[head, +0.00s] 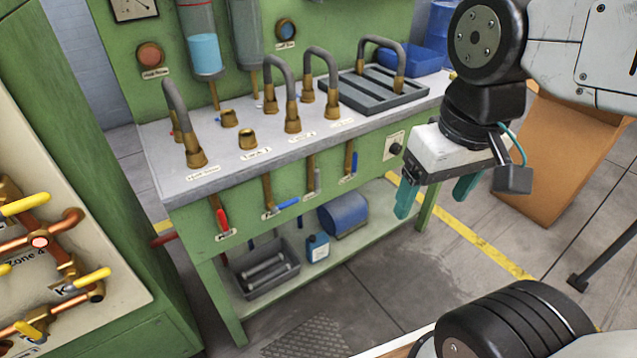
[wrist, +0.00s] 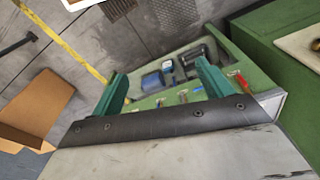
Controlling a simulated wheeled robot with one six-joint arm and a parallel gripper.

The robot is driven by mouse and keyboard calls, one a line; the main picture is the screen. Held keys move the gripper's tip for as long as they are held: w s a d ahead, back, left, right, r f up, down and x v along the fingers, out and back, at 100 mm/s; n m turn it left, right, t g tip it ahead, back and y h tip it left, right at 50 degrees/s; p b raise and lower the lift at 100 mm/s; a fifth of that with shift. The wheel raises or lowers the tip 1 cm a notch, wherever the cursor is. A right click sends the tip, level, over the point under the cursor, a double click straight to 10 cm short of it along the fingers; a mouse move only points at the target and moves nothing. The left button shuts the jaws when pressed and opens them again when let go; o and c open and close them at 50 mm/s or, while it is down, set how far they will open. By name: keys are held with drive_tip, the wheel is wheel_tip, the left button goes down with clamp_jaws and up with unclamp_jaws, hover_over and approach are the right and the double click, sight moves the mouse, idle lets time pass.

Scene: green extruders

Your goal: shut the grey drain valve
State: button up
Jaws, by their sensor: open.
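The grey drain valve (head: 317,180) is on the green front of the bench, under the worktop. Its grey lever points down, roughly along its brass pipe. It looks very small in the wrist view (wrist: 183,97), between the fingers. My gripper (head: 436,194) is open and empty, with teal fingers. It is to the right of the valve, apart from it and in front of the bench's right end. In the wrist view my gripper (wrist: 163,80) has its two fingers spread wide.
A red-handled valve (head: 222,219), a crosswise blue one (head: 287,203) and a hanging blue one (head: 354,163) sit beside the grey one. A dark knob (head: 396,149) is farther right. The lower shelf holds a grey bin (head: 246,283), a bottle (head: 317,247) and a blue canister (head: 344,214). A cardboard box (head: 560,150) stands right.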

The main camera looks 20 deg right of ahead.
drive_tip(key=shift+a, duration=0.2)
drive_tip(key=c, duration=0.5)
drive_tip(key=shift+w+a+f+n+g, duration=0.25)
drive_tip(key=shift+a+f+g, duration=0.1)
drive_tip(key=shift+f, duration=0.15)
drive_tip(key=shift+w+a+f+n+g, duration=0.1)
drive_tip(key=shift+a+f+n+g, duration=0.2)
drive_tip(key=shift+f, duration=0.15)
drive_tip(key=c, duration=1)
drive_tip(key=f, duration=0.1)
drive_tip(key=w+a+f+n+g+h, duration=0.1)
drive_tip(key=f+g, duration=0.1)
drive_tip(key=shift+w+a+f+n, duration=0.15)
drive_tip(key=shift+w+f+n, duration=0.1)
drive_tip(key=shift+w+n, duration=0.1)
clamp_jaws()
drive_tip(key=w+f+n+h, duration=0.9)
drive_tip(key=f+n+h, duration=0.1)
drive_tip(key=f+h, duration=0.1)
drive_tip(key=w+a+f+n+t, duration=1.1)
drive_tip(key=w+a+n+t, duration=0.1)
drive_tip(key=w+n+t, duration=0.2)
drive_tip(key=shift+a+n+t, duration=0.2)
drive_tip(key=shift+n+t, duration=0.3)
drive_tip(key=shift+t, duration=0.25)
